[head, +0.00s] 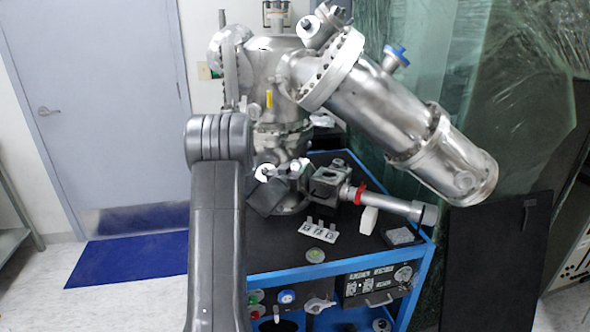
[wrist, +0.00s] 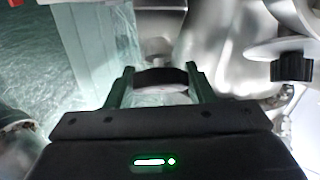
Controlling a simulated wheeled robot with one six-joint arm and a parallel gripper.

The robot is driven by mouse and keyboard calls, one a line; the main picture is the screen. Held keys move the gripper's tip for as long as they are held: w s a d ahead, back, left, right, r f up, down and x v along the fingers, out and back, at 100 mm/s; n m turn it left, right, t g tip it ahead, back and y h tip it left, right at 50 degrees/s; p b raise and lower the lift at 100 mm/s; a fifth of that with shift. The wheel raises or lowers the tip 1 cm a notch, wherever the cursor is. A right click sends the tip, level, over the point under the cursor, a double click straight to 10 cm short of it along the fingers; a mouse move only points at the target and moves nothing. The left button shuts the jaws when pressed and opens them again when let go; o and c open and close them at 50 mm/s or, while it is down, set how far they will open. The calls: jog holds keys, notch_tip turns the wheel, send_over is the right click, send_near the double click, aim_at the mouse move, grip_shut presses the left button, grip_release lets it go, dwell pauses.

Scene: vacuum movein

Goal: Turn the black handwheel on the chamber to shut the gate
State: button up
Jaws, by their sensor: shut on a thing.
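In the wrist view, my gripper (wrist: 158,75) has its two fingers on either side of a dark, curved rim, which looks like the black handwheel (wrist: 160,77). The fingers are shut on it. Only part of the wheel shows, with a paler face below the rim. In the head view, the steel chamber (head: 275,65) stands behind my arm. My grey arm covers part of its left side. I cannot make out my fingertips or the held wheel clearly there. How far the wheel is turned, and the gate inside, cannot be seen.
A large slanted steel cylinder (head: 385,110) reaches right from the chamber, with a blue knob (head: 397,55) on top. A tube with a red clamp (head: 360,194) lies lower. Below is a blue-framed cart (head: 330,262). Another black knob (wrist: 292,67) is right of my gripper.

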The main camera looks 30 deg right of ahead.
jog(key=shift+m, duration=0.3)
jog(key=m+g+h+p, duration=0.1)
jog(key=m+g, duration=0.1)
jog(key=m, duration=0.1)
jog(key=m+g+h+p, duration=0.1)
jog(key=m+g, duration=0.1)
jog(key=m, duration=0.1)
jog(key=shift+w+r+g+h, duration=0.1)
jog(key=shift+r+g+h, duration=0.05)
jog(key=shift+g+h, duration=0.15)
jog(key=m+g+p, duration=0.2)
jog(key=m+g, duration=0.2)
jog(key=m, duration=0.2)
jog(key=shift+g, duration=0.3)
jog(key=m+g+y+p, duration=0.1)
jog(key=m+g, duration=0.1)
jog(key=m, duration=0.1)
jog(key=m+g+y+p, duration=0.1)
jog(key=m+g, duration=0.1)
jog(key=m, duration=0.1)
jog(key=shift+m, duration=0.4)
jog(key=shift+m+g+y+p, duration=0.95)
jog(key=shift+m+y, duration=0.25)
jog(key=shift+m, duration=0.6)
jog(key=o, duration=1)
jog(key=shift+c, duration=0.2)
